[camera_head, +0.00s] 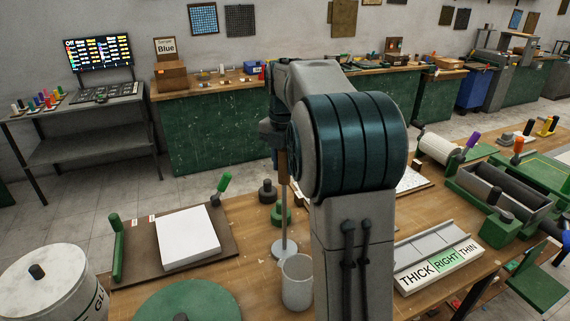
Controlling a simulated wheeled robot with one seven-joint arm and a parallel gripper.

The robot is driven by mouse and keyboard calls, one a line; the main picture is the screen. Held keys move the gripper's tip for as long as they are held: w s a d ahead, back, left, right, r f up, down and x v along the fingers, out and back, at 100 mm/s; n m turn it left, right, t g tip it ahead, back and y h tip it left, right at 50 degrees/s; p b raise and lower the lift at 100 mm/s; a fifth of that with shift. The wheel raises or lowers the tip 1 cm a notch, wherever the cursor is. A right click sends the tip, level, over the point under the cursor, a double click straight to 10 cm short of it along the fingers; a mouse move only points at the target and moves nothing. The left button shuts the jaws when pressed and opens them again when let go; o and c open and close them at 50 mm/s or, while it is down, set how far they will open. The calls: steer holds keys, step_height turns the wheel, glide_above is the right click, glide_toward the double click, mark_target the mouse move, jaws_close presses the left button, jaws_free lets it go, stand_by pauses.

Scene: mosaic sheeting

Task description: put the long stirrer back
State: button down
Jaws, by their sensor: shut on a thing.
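The long stirrer (284,210) has a brown handle at the top, a thin grey rod and a pale round disc at its lower end. It hangs about upright left of my arm. My gripper (280,150) is shut on its handle; the fingers are small and partly hidden by my own wrist. The disc appears just behind the rim of a pale grey open cup (297,285) on the workbench (225,285). I cannot tell whether the disc touches the bench.
A white glue drum (55,290) and a green round top (188,302) stand at front left. A board with white sheets (188,237) lies behind them. Dark and green knobbed pieces (268,190) stand near the rod. A THICK/RIGHT/THIN tray (438,262) is at right. My arm hides the bench's middle.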

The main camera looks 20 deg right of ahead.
steer(key=shift+f, duration=0.25)
steer(key=shift+f, duration=0.15)
steer(key=c, duration=1.1)
jaws_free()
step_height(320, 180, up, 12)
steer(key=shift+r, duration=0.15)
